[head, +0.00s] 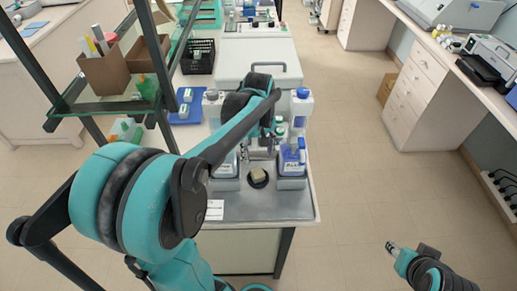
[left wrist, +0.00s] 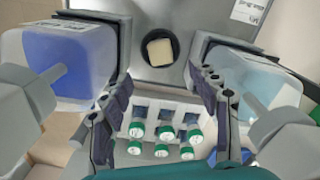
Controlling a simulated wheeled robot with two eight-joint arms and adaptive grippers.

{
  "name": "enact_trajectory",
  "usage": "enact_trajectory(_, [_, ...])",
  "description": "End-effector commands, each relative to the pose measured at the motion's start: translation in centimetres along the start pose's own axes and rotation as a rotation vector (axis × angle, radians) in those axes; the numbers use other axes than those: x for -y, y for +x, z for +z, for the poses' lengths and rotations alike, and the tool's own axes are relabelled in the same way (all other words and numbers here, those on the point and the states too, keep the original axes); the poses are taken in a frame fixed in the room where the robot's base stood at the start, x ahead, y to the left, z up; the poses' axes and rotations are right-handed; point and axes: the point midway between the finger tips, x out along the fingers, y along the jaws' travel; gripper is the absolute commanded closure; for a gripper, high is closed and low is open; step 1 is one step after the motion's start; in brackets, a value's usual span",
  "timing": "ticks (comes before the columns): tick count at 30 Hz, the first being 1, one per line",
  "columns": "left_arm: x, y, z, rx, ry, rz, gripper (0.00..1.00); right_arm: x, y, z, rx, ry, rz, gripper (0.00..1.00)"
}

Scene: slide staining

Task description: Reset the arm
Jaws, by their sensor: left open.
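My left arm reaches over the bench from the left in the head view. Its gripper (head: 261,153) is above the tray area, between a blue-filled bottle (head: 292,160) and a paler bottle (head: 225,166). In the left wrist view the left gripper (left wrist: 165,84) has its fingers spread apart with nothing held between them. Beyond the fingers are several green-capped vials (left wrist: 162,133) in a white rack. My right gripper (head: 394,249) is at the lower right over the floor, clear of the bench; its jaws are too small to judge.
A black round dish (left wrist: 174,60) with a beige block (left wrist: 160,51) lies near the bench's front. The blue bottle (left wrist: 70,62) and pale bottle (left wrist: 245,85) flank the left gripper closely. A glass shelf (head: 110,106) stands at left. The floor at right is open.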

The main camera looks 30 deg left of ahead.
Motion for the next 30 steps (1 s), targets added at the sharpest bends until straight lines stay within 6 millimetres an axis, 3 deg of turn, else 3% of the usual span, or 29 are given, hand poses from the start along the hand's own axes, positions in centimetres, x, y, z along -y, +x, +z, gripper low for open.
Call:
enact_trajectory(4, [0.0, -1.4, 0.0, 0.0, 0.0, 0.0, 0.39, 0.0, 0.0, 0.0, 0.0, 0.0, 0.0, 0.6])
enact_trajectory(14, [0.1, -1.9, 0.6, -0.012, 0.026, 0.011, 0.39, 0.0, 0.1, 0.0, 0.0, 0.0, 0.0, 0.6])
enact_trajectory(23, [0.8, -2.7, 6.2, -0.18, 0.336, 0.13, 0.39, 0.0, 0.5, 0.3, 0.0, 0.0, 0.0, 0.6])
enact_trajectory(30, [2.0, -1.7, 11.5, -0.391, 0.669, 0.234, 0.39, 0.0, 0.9, 0.6, 0.0, 0.0, 0.0, 0.6])
